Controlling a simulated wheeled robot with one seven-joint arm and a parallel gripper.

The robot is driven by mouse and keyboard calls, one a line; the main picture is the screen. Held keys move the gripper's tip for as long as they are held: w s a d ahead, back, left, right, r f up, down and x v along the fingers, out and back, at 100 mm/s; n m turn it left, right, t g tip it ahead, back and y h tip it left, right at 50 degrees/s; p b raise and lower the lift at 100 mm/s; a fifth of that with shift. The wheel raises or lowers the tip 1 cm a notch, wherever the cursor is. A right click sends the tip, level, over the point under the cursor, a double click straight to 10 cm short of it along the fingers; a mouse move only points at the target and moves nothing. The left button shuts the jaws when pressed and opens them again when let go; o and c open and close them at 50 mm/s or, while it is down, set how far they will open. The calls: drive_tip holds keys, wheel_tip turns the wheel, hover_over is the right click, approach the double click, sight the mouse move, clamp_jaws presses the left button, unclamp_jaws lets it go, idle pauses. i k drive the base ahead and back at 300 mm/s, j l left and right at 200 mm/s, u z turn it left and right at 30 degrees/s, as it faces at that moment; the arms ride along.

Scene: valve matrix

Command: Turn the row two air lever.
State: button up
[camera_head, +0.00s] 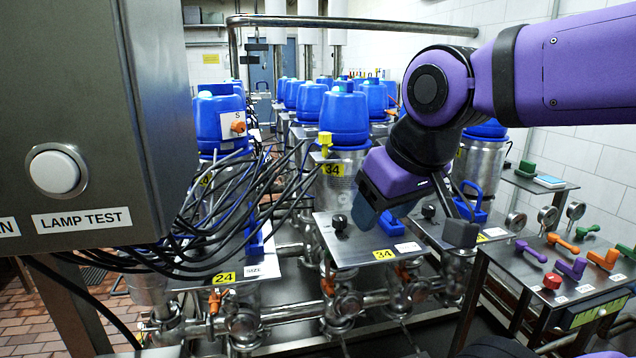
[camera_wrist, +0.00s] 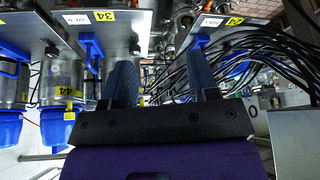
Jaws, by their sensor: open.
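No label reading "air" or "row two" is legible, so I cannot tell which lever is the row two air lever. A blue lever (camera_head: 391,224) is on the steel plate tagged 34 (camera_head: 345,246).
A side panel (camera_head: 540,297) at right carries purple, orange, green and red handles. Gauges (camera_head: 547,215) stand behind it. Black cables (camera_head: 235,210) hang at left beside a steel lamp-test cabinet (camera_head: 90,120). Blue-topped valves (camera_head: 344,115) stand behind the plates.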

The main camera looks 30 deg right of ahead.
sight(582, 232)
drive_tip(key=z, duration=2.3)
drive_tip(key=i+j+z, duration=0.1)
drive_tip(key=i, duration=0.2)
